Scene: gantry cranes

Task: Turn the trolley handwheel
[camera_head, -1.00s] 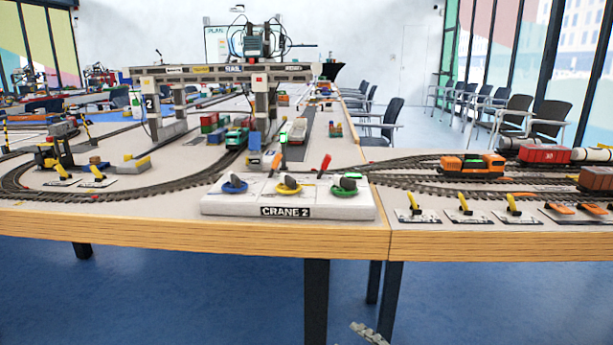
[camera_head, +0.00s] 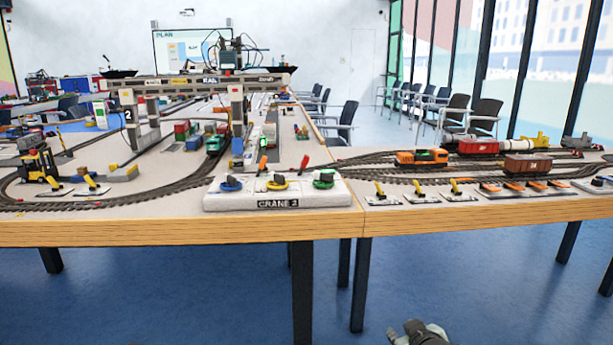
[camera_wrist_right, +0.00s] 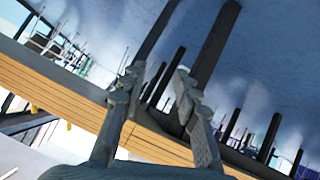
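A white control panel (camera_head: 222,201) labelled "CRANE 2" lies near the front edge of the table. It carries a blue handwheel (camera_head: 230,184), a yellow handwheel (camera_head: 277,184) and a green handwheel (camera_head: 324,181), each with a dark knob. No label shows which one is the trolley handwheel. The gantry crane (camera_head: 205,80) stands behind the panel. My right gripper (camera_head: 405,332) is low at the bottom edge, below and in front of the table. In the right wrist view its fingers (camera_wrist_right: 158,82) are apart with nothing between them. My left gripper is out of view.
The wooden table edge (camera_head: 160,232) lies between my right gripper and the panel. Lever plates (camera_head: 420,193), an orange locomotive (camera_head: 420,158) and tracks are right of the panel. A yellow forklift (camera_head: 38,166) stands at left. Dark table legs (camera_head: 301,285) stand below.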

